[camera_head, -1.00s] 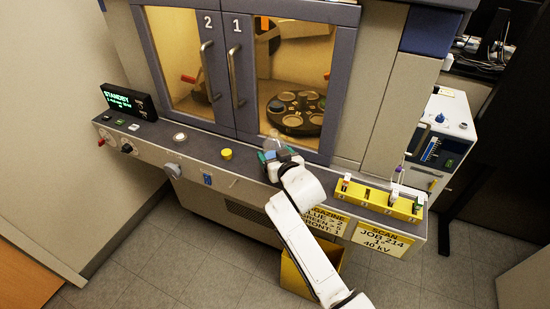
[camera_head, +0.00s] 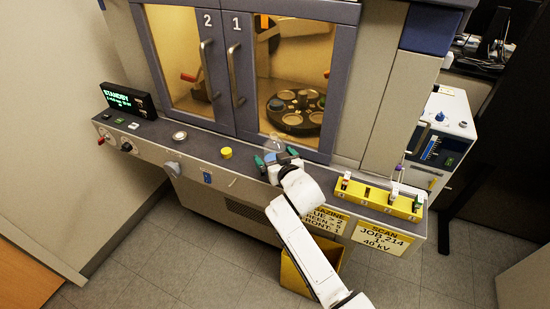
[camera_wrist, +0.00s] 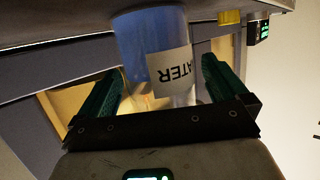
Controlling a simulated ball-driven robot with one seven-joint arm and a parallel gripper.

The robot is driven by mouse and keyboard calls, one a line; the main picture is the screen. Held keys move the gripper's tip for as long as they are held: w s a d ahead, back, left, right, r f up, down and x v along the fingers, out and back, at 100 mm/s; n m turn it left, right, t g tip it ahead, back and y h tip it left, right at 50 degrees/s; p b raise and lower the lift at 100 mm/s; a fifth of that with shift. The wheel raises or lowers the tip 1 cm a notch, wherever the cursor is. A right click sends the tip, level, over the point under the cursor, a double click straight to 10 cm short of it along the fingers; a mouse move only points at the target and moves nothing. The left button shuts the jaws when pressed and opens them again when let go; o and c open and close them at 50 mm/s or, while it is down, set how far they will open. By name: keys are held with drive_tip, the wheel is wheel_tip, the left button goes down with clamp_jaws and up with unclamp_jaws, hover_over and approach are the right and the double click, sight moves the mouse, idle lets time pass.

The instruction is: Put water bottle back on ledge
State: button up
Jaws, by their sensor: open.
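The water bottle (camera_wrist: 168,60) is clear, with blue in its lower part and a white label that reads "ATER". The wrist view shows it upside down, its base against the grey ledge (camera_wrist: 215,5). In the head view only the bottle's clear upper part (camera_head: 273,143) shows above my gripper, at the front of the machine. My gripper (camera_head: 275,157) is open, with one teal finger on each side of the bottle. In the wrist view both fingers stand apart from the bottle. The ledge (camera_head: 222,172) runs under the machine's doors.
A yellow knob (camera_head: 226,153) and a round button (camera_head: 180,136) sit on the ledge to the left. A yellow rack (camera_head: 372,198) with several small items is to the right. Closed doors with handles (camera_head: 236,77) stand behind. A yellow bin (camera_head: 293,276) is below.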

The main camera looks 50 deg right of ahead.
drive_tip(key=shift+r, duration=0.1)
drive_tip(key=shift+r+p, duration=0.2)
drive_tip(key=shift+p, duration=0.1)
drive_tip(key=b+v, duration=0.1)
drive_tip(key=v, duration=1.1)
drive_tip(key=s+a+f+n+g+y, duration=0.1)
drive_tip(key=s+a+f+g, duration=0.3)
drive_tip(key=s, duration=0.4)
drive_tip(key=s+a+f+n+g+y, duration=0.2)
drive_tip(key=s+a+f+g+y, duration=0.1)
drive_tip(key=s, duration=0.5)
drive_tip(key=s+a+f+n+g+y, duration=0.1)
drive_tip(key=s+a+f+g+y, duration=0.1)
drive_tip(key=s+a+f+g, duration=0.3)
drive_tip(key=s+f, duration=0.1)
drive_tip(key=s, duration=0.2)
drive_tip(key=shift+f, duration=0.2)
drive_tip(key=shift+c, duration=0.4)
